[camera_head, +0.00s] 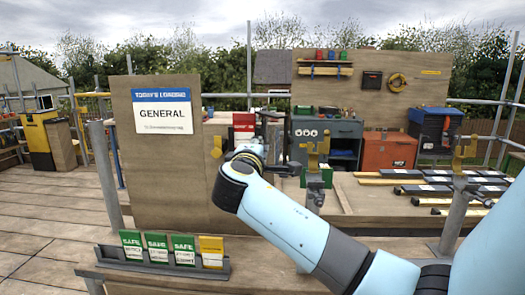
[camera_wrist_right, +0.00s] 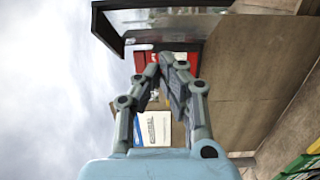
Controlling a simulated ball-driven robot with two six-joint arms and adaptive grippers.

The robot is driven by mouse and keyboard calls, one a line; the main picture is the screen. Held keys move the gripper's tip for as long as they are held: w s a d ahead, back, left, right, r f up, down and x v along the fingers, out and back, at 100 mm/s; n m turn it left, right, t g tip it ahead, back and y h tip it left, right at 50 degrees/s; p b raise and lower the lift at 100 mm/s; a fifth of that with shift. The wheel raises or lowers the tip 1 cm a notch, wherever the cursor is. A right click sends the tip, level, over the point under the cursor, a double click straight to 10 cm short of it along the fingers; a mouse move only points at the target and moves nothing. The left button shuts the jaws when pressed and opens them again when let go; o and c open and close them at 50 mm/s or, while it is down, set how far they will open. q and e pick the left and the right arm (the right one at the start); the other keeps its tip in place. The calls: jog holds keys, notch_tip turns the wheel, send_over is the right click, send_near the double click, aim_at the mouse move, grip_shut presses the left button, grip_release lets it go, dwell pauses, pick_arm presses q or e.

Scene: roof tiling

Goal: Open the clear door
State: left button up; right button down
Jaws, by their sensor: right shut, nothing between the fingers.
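The clear door (camera_wrist_right: 165,20) shows at the top of the wrist view as a see-through panel with a dark frame. Whether it stands ajar cannot be told. A red item (camera_wrist_right: 180,62) is beyond the fingertips, below the panel in that picture. My right gripper (camera_wrist_right: 167,60) is shut and empty, its fingertips just short of the panel's dark edge; contact cannot be made out. In the head view my right gripper (camera_head: 288,168) is at the middle, in front of the workbench, partly hidden by its own wrist. My left gripper is not in view.
A wooden board with a GENERAL sign (camera_head: 162,112) stands left of my right arm. Several green and yellow SAFE tags (camera_head: 158,248) stand in a rack at the front. An orange box (camera_head: 389,150) and a grey cabinet (camera_head: 327,130) are behind. Brass-coloured clamps (camera_head: 464,150) stand on posts.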

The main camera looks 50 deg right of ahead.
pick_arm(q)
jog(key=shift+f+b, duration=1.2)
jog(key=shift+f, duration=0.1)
pick_arm(e)
jog(key=v, duration=0.9)
jog(key=shift+s+a, duration=0.2)
jog(key=shift+s, duration=0.1)
